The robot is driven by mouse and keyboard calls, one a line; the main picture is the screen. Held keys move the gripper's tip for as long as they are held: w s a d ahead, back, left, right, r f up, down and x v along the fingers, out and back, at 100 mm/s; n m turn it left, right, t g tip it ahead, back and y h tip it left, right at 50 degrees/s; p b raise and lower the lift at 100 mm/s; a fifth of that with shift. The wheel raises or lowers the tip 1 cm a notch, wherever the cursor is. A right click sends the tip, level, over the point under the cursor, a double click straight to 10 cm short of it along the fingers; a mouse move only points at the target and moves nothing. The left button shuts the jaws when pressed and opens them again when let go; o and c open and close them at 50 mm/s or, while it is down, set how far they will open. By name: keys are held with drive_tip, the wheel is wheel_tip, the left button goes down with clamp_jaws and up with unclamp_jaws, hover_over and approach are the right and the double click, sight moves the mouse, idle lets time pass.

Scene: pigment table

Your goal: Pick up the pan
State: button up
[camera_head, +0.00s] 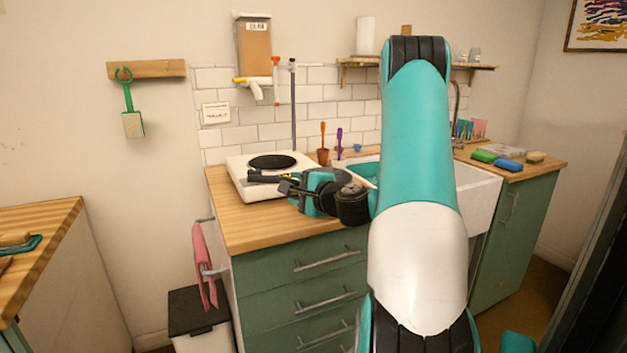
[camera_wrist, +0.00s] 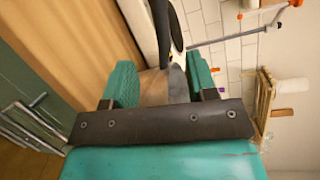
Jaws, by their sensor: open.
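A dark round disk (camera_head: 271,161) lies on top of a white hotplate (camera_head: 243,184) at the back left of the wooden counter. I cannot tell whether it is the pan or the plate's own surface. A thin dark bar with a brassy end (camera_head: 256,176) shows at the hotplate's front edge. My gripper (camera_head: 285,184) is at the hotplate's front right, pointing left. In the wrist view my gripper (camera_wrist: 160,78) has its teal fingers apart. A dark long piece (camera_wrist: 162,35) shows just beyond the fingers; whether it lies between them is unclear.
A thin metal stand (camera_head: 293,105) rises behind the hotplate. A brown cup with tools (camera_head: 323,156) and a white sink (camera_head: 480,190) are to the right. The wooden counter (camera_head: 240,225) is clear in front. A green tool (camera_head: 132,122) hangs on the left wall.

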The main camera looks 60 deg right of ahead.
sight(278, 179)
drive_tip(key=p+x, duration=0.1)
drive_tip(key=x, duration=0.3)
drive_tip(key=shift+w+d, duration=0.1)
drive_tip(key=shift+w, duration=0.15)
drive_tip(key=p+x, duration=0.2)
drive_tip(key=x, duration=0.1)
drive_tip(key=p+x, duration=0.1)
drive_tip(key=shift+w+r, duration=0.2)
drive_tip(key=shift+w, duration=0.05)
drive_tip(key=shift+w+d+f, duration=0.15)
drive_tip(key=shift+w+f, duration=0.05)
drive_tip(key=shift+w, duration=0.15)
drive_tip(key=shift+c, duration=0.2)
clamp_jaws()
